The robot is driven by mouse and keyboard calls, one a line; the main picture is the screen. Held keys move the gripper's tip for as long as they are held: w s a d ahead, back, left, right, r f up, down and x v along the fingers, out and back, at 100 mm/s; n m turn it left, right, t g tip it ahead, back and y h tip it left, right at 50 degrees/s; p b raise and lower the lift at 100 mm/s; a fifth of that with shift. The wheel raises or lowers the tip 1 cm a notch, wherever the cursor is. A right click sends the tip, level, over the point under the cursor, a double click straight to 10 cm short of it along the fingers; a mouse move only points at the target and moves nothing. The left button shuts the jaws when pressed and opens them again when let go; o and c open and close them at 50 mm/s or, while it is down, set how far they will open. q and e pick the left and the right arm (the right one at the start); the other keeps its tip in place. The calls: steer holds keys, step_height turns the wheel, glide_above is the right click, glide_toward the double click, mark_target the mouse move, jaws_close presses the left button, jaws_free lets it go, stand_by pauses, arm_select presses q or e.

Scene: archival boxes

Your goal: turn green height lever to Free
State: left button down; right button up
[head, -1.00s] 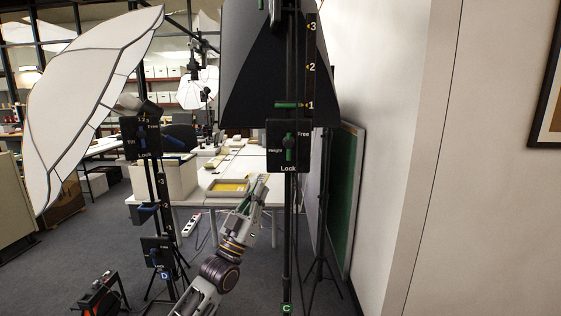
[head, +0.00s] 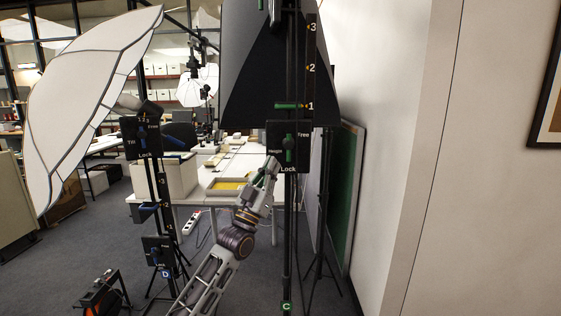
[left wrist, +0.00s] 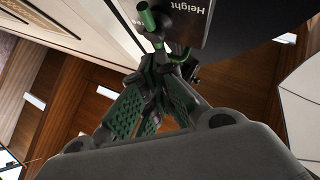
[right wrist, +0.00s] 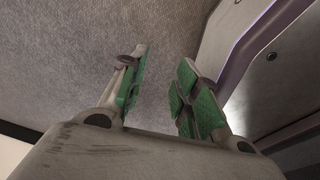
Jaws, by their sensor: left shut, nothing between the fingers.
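The green height lever (head: 289,155) sits on a black panel (head: 276,130) marked Height, Free and Lock, on the stand labelled C. It stands upright, with its lower green part above the Lock label. My left gripper (head: 272,163) is shut and empty, just left of and below the lever at the panel's lower left edge. In the left wrist view the green lever (left wrist: 148,17) shows just past the closed fingertips (left wrist: 167,62); I cannot tell whether they touch. My right gripper (right wrist: 158,68) is open and empty in the right wrist view, over grey carpet.
Stand D on the left carries a Tilt panel (head: 142,138) with a blue lever and a white umbrella (head: 95,100). A black softbox (head: 262,70) hangs behind the height panel.

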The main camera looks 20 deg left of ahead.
mark_target(287, 146)
arm_select(q)
steer(key=shift+w+d+r, duration=0.1)
steer(key=shift+w+d, duration=0.15)
steer(key=shift+w, duration=0.5)
steer(key=shift+w+d+r, duration=0.15)
steer(key=shift+w+d, duration=0.05)
steer(key=shift+w, duration=0.55)
steer(key=shift+w+d+r, duration=0.1)
steer(key=shift+w+d, duration=0.15)
steer(key=shift+w, duration=0.5)
arm_select(e)
steer(key=shift+s+a+r, duration=0.1)
steer(key=shift+s+a, duration=0.55)
steer(key=shift+s, duration=0.15)
arm_select(q)
steer(key=shift+n+y, duration=0.3)
steer(key=shift+d+n+t+y, duration=0.25)
steer(key=shift+n+t+y, duration=0.05)
steer(key=shift+y, duration=0.1)
arm_select(e)
steer(key=d, duration=0.2)
steer(key=shift+w+d, duration=0.1)
steer(key=shift+d, duration=0.25)
arm_select(q)
steer(key=shift+a+f, duration=0.1)
arm_select(e)
steer(key=shift+w+a, duration=0.1)
